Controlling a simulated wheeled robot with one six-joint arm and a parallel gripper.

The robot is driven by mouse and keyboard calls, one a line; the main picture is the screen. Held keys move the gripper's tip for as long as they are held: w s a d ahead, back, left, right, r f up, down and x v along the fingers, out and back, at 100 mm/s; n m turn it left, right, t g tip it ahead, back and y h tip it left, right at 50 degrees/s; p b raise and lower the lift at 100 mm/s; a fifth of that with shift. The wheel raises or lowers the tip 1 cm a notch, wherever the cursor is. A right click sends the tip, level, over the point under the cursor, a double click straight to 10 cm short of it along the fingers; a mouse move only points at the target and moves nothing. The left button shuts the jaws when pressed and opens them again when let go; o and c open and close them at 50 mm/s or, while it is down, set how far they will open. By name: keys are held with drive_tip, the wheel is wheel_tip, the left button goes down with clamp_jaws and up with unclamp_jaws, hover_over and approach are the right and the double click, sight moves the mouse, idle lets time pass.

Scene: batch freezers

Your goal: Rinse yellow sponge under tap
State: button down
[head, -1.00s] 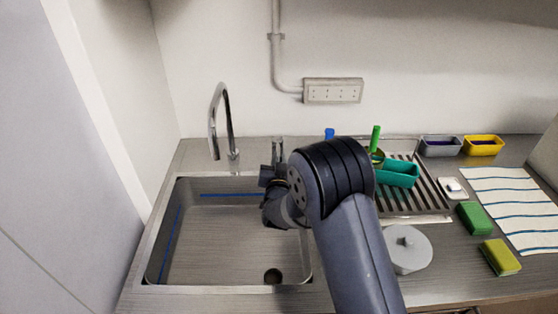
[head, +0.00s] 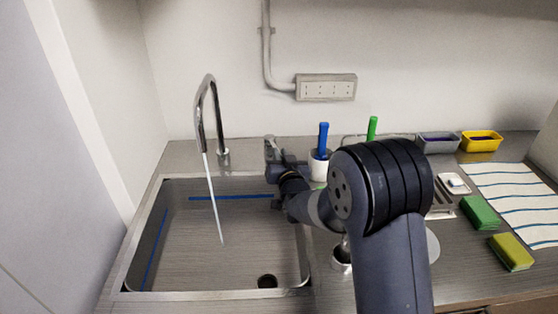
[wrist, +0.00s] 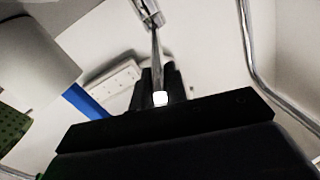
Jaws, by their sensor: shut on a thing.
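The yellow sponge (head: 512,252), with a green layer along its edge, lies on the counter at the far right, well apart from my gripper. The chrome tap (head: 207,100) arches over the left side of the sink (head: 235,293). A thin stream of water (head: 212,200) runs from its spout into the sink. My gripper (head: 272,153) is at the back right of the sink. In the wrist view, my gripper (wrist: 159,86) is shut on a slim metal lever (wrist: 155,47) that leads to a chrome cylinder (wrist: 148,10). The exact grip is partly hidden by the dark fingers.
A green sponge (head: 479,213) lies behind the yellow one, beside a striped cloth (head: 510,195). Grey (head: 438,143) and yellow (head: 482,141) tubs stand at the back. A blue-handled brush (head: 323,137) stands close right of my gripper. My arm hides much of the drying rack.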

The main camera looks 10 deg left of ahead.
drive_tip(key=shift+r, duration=0.1)
drive_tip(key=c, duration=1.4)
unclamp_jaws()
drive_tip(key=b+v, duration=0.2)
drive_tip(key=v, duration=0.9)
drive_tip(key=shift+b, duration=0.4)
drive_tip(key=shift+w, duration=0.2)
drive_tip(key=p+x, duration=0.3)
drive_tip(key=x, duration=0.7)
drive_tip(key=shift+w+a, duration=0.25)
drive_tip(key=shift+w, duration=0.05)
drive_tip(key=shift+s+a, duration=0.1)
